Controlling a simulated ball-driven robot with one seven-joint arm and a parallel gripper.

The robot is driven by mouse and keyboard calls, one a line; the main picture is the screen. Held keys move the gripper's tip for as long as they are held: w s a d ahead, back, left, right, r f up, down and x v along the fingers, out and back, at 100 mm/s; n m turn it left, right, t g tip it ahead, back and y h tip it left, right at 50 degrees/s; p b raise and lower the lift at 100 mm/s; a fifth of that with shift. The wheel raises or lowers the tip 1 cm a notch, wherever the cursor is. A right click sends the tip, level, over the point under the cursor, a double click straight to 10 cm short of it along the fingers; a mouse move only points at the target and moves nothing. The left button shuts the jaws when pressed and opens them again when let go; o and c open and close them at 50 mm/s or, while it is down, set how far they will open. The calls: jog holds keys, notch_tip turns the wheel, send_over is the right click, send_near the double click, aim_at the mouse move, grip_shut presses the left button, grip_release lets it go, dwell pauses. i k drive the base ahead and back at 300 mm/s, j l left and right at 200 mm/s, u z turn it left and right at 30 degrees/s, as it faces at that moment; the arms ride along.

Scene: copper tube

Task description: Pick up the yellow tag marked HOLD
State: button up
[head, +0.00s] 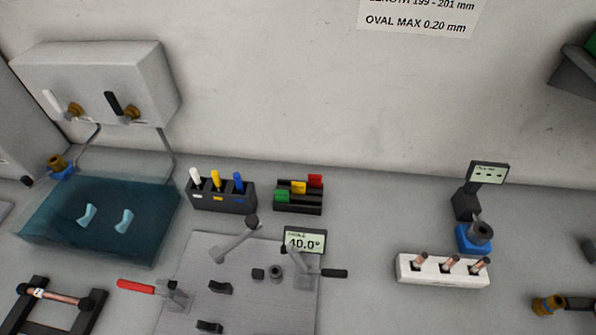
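A small yellow tag (299,187) sits in a dark rack (312,208) on the bench, near the middle of the head view. It stands between a green tag (282,196) at the front left and a red tag (315,180) at the back right. Any writing on the yellow tag is too small to read. My gripper is not in view.
Left of the rack is a black holder (222,200) with white, yellow and blue pens. In front lies a grey plate (215,280) with levers and an angle display (304,241). A white block (442,270) holds copper tubes at right.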

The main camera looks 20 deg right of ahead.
aim_at(297, 188)
jog(key=i+j+u, duration=0.1)
jog(key=u, duration=0.25)
jog(key=i+j+u, duration=0.1)
jog(key=j+u, duration=0.25)
jog(key=i+u, duration=0.15)
jog(key=u, duration=0.2)
